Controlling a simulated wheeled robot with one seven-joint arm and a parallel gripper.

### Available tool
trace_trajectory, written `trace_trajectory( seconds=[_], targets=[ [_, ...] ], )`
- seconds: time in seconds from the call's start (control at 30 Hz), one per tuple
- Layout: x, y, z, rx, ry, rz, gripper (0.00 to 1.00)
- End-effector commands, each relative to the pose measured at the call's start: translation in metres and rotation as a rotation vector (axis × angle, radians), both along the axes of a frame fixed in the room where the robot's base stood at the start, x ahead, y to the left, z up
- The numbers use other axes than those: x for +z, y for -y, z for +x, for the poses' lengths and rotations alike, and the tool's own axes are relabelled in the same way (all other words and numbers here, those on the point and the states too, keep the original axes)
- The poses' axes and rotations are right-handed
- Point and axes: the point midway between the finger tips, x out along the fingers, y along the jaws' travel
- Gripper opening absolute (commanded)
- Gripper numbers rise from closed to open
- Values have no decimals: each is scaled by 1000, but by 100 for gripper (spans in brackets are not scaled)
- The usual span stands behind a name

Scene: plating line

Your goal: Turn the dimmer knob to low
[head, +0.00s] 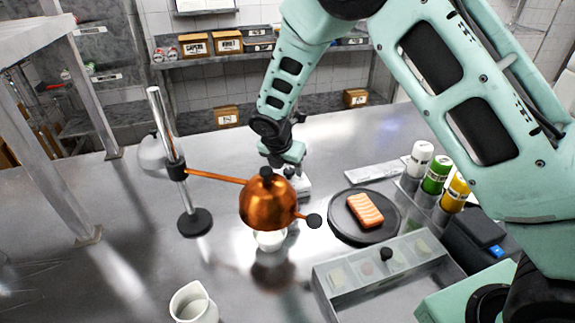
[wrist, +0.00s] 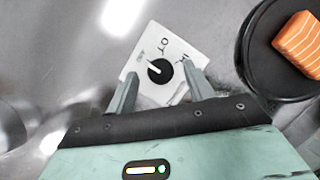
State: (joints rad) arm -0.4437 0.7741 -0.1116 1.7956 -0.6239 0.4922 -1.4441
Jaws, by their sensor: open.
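The dimmer knob (wrist: 160,72) is round and black, on a white plate (wrist: 172,44), in the wrist view. Its white pointer line points to the upper left, towards a small faint mark. Other lettering sits above and to the right of the knob, too blurred to read surely. My gripper (wrist: 159,69) is open, with one finger on each side of the knob; I cannot tell whether they touch it. In the head view my gripper (head: 283,167) is over the plate (head: 301,184), and the knob is mostly hidden by my gripper and the lamp.
A copper dome lamp (head: 267,203) on a metal stand (head: 195,222) hangs close in front of my gripper. A black plate (head: 345,231) with salmon (head: 365,210) lies to the right. Bottles (head: 437,174), a lidded container (head: 330,290) and a white jug (head: 193,303) stand around.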

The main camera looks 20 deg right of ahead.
Motion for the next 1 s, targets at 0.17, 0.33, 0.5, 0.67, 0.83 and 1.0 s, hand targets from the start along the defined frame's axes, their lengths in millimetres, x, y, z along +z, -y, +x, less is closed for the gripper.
trace_trajectory(
  seconds=[0.17, 0.33, 0.5, 0.67, 0.83, 1.0],
  targets=[
    [-5, 2, 1, 0, -1, -1, 52],
    [-5, 1, 1, 0, -1, -1, 52],
    [-5, 1, 1, 0, -1, -1, 10],
    [-4, 1, 1, -1, 0, 0, 8],
    [-4, 1, 1, -24, -1, 1, 8],
    [-3, 0, 2, -94, 0, 0, 8]
  ],
)
